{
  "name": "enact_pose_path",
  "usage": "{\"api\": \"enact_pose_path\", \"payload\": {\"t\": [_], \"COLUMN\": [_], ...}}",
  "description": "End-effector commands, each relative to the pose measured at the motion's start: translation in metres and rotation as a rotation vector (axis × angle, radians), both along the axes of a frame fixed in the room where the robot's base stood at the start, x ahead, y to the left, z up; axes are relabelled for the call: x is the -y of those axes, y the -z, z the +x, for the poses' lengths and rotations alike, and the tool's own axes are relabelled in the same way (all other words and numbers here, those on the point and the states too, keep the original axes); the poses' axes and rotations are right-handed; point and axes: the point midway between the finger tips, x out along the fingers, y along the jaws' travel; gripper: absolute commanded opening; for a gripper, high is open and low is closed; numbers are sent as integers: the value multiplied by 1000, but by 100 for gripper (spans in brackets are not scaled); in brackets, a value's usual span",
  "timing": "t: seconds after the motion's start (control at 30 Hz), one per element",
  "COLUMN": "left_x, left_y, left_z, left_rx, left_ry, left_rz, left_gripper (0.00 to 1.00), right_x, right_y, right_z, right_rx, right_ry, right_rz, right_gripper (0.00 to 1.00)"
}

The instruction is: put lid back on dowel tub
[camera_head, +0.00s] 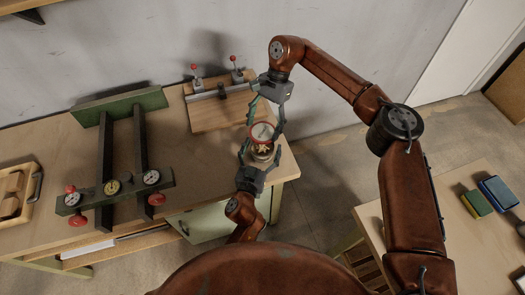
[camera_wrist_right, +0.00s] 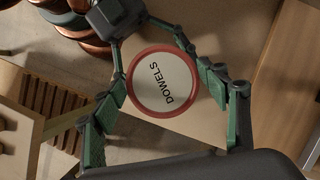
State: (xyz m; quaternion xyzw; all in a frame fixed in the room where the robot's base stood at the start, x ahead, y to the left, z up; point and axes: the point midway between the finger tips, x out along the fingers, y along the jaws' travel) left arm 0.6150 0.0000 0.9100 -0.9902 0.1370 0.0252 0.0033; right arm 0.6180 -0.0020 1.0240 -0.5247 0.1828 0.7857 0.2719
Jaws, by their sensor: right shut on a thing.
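The dowel tub (camera_head: 262,154) is a small clear container with pale dowels showing inside, held near the right front corner of the bench. My left gripper (camera_head: 261,158) has its fingers on both sides of the tub. The round lid (camera_head: 262,131), white with a red rim, is at the tub's top. My right gripper (camera_head: 264,129) is shut on the lid from the far side. In the right wrist view, the lid (camera_wrist_right: 162,82) reads DOWELS, lies between the green fingers and hides the tub. I cannot tell whether lid and tub touch.
The wooden bench (camera_head: 190,150) carries a green clamp press (camera_head: 123,185) with gauges at left and a board with red-knobbed toggle clamps (camera_head: 220,105) behind. A wooden tray (camera_head: 18,195) is far left. Another table at right holds blue (camera_head: 498,193) and green blocks.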

Motion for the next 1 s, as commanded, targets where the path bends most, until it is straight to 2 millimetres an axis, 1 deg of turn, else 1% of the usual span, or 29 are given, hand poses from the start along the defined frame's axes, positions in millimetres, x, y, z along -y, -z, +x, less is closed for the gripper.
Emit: {"api": "enact_pose_path", "payload": {"t": [0.03, 0.07, 0.8, 0.9, 1.0], "left_x": [0, 0, 0, 0, 0], "left_y": [0, 0, 0, 0, 0], "left_z": [0, 0, 0, 0, 0], "left_rx": [0, 0, 0, 0, 0], "left_ry": [0, 0, 0, 0, 0], "left_rz": [0, 0, 0, 0, 0], "left_gripper": [71, 69, 18, 18, 18], "right_x": [0, 0, 0, 0, 0], "right_y": [0, 0, 0, 1, 8], "right_z": [0, 0, 0, 0, -1], "right_rx": [0, 0, 0, 0, -2], "right_ry": [0, 0, 0, 0, 0], "right_rz": [0, 0, 0, 0, 1], "right_gripper": [60, 60, 60, 60, 60]}}
